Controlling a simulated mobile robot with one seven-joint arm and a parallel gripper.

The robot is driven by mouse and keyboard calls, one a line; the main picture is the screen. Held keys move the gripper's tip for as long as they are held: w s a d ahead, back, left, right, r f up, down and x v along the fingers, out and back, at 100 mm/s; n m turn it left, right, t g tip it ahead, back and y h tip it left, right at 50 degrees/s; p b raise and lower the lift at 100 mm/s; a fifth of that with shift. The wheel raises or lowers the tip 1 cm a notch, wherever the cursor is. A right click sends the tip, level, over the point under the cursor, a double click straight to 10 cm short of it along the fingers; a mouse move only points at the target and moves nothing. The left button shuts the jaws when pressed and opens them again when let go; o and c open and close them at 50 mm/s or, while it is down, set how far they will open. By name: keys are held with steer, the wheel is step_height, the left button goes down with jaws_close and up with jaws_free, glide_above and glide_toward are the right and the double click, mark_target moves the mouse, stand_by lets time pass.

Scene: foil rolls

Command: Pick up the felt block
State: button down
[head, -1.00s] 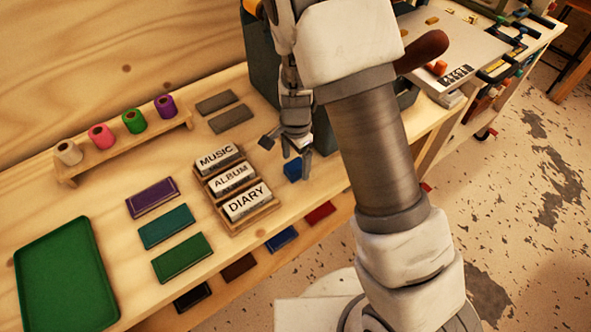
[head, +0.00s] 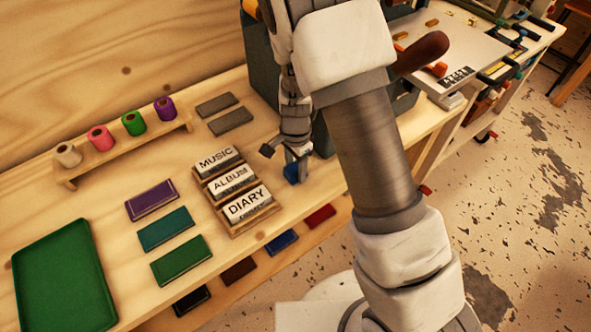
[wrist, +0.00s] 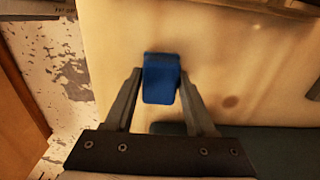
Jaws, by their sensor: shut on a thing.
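The felt block is blue; in the head view the felt block (head: 291,172) is partly hidden by my fingers, near the table's front edge and right of the labelled rack. In the wrist view the felt block (wrist: 161,80) sits between the two fingertips, its blue top facing the camera. My gripper (head: 297,158) points down over it, and in the wrist view my gripper (wrist: 160,84) has a finger on each side of the block. The jaws are shut on the block. The block appears to be at table level; any gap beneath it cannot be seen.
A wooden rack (head: 257,220) holds blocks marked MUSIC, ALBUM and DIARY just left of my gripper. Foil rolls (head: 133,123) stand on a shelf behind. A green tray (head: 62,280) lies at far left. A dark bin (head: 262,60) stands close behind my gripper.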

mark_target(295, 168)
step_height(295, 168, up, 10)
steer(key=shift+r+p, duration=0.1)
steer(key=shift+p, duration=1)
steer(key=c, duration=0.9)
jaws_free()
steer(key=c, duration=0.5)
steer(key=shift+s, duration=0.15)
